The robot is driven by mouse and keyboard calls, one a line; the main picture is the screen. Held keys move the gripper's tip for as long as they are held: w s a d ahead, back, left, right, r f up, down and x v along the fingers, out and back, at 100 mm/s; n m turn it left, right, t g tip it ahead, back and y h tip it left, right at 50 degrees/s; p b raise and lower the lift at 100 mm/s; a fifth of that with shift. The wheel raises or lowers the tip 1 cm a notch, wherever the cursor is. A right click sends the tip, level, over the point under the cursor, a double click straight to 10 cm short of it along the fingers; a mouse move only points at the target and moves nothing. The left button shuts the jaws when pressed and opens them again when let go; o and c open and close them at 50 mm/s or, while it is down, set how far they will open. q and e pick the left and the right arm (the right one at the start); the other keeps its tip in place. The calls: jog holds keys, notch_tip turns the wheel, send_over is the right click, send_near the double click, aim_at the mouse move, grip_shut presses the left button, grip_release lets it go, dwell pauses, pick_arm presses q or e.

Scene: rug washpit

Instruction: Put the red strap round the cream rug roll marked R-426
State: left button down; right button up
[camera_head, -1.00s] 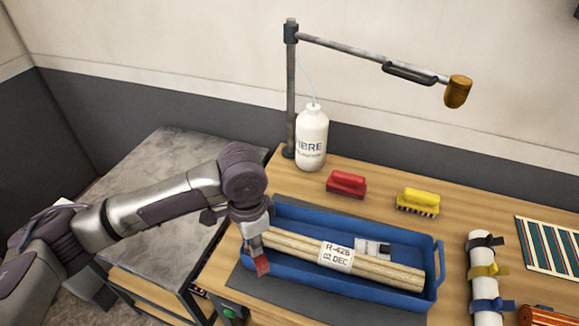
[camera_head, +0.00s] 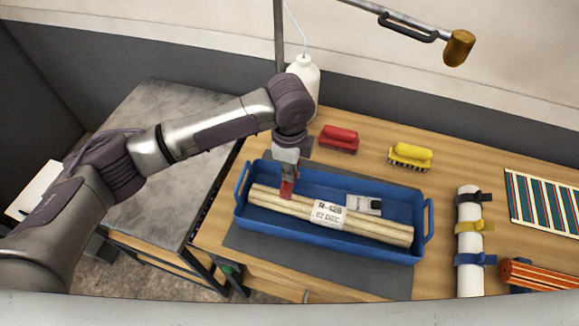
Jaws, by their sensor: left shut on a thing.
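The cream rug roll (camera_head: 377,227) lies lengthwise in the blue tray (camera_head: 388,250), with a white label reading R-426 (camera_head: 328,214) near its middle. My left gripper (camera_head: 287,178) points down over the left part of the roll. It is shut on the red strap (camera_head: 286,190), which hangs from the fingers at the roll's far side or top. I cannot tell whether the strap touches the roll or passes round it. My right gripper is not in view.
A white tube (camera_head: 469,235) carries black, yellow and blue straps. A red brush (camera_head: 339,138) and yellow brush (camera_head: 411,156) lie behind the tray, near a white bottle (camera_head: 304,78). A small pale item (camera_head: 363,204) is in the tray. An orange striped roll (camera_head: 540,277) lies at right.

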pick_arm(q)
notch_tip(320, 180, down, 2)
jog(key=shift+f+b, duration=0.2)
jog(key=shift+b, duration=0.8)
notch_tip(320, 180, down, 2)
jog(key=b, duration=0.2)
jog(key=shift+f+b, duration=0.1)
jog(key=shift+b, duration=0.25)
jog(key=shift+f+b, duration=0.35)
jog(key=shift+f, duration=1.15)
jog(key=shift+f+b, duration=0.45)
jog(key=shift+f, duration=1.15)
jog(key=c, duration=1.1)
grip_release()
jog(key=shift+c, duration=0.2)
